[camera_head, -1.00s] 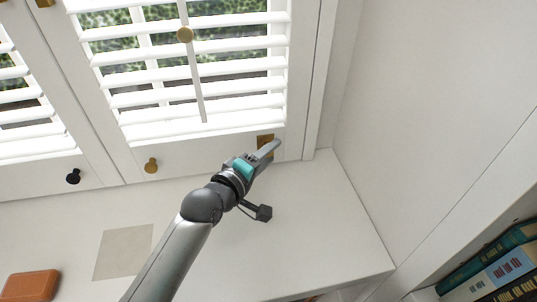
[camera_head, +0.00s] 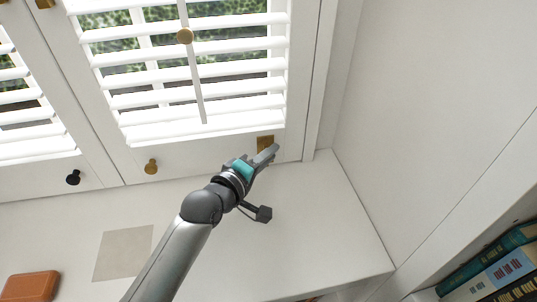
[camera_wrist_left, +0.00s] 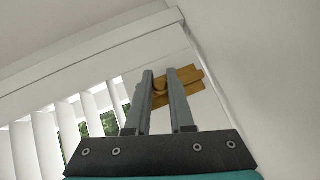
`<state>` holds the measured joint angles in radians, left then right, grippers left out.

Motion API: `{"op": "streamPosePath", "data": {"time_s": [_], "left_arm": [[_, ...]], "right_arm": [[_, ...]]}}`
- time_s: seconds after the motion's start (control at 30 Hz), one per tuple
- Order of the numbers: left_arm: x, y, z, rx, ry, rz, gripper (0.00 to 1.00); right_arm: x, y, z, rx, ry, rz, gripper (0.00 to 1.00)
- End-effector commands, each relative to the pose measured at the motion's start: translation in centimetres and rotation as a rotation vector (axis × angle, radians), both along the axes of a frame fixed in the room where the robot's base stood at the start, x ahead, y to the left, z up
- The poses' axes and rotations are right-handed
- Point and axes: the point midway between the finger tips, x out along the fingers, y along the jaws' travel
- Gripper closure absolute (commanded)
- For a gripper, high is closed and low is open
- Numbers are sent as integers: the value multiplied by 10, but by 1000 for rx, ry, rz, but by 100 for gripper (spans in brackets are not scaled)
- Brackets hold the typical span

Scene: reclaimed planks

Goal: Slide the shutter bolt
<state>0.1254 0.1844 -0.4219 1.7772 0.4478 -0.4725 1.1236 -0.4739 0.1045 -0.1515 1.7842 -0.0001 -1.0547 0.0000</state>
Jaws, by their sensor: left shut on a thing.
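The shutter bolt (camera_head: 264,141) is a brass piece on the lower right corner of the white shutter frame. It also shows in the left wrist view (camera_wrist_left: 188,76) as a brass plate with a rounded knob (camera_wrist_left: 160,86) in front. My left gripper (camera_head: 272,152) is at the bolt, and in the left wrist view its two fingers (camera_wrist_left: 160,80) are on either side of the knob, shut on it. The fingers hide part of the bolt. My right gripper is not in view.
The sill (camera_head: 310,235) is clear at right; books (camera_head: 500,270) stand lower right.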

Motion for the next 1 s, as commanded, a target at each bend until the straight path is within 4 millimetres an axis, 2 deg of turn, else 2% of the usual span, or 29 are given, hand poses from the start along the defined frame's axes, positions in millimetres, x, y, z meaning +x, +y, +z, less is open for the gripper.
{"op": "streamPosePath", "data": {"time_s": [0.77,1.0], "left_arm": [[0,0,-1,1,1,0,100],[0,0,-19,0,4,0,100]], "right_arm": [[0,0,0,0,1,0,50],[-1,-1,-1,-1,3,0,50]]}}
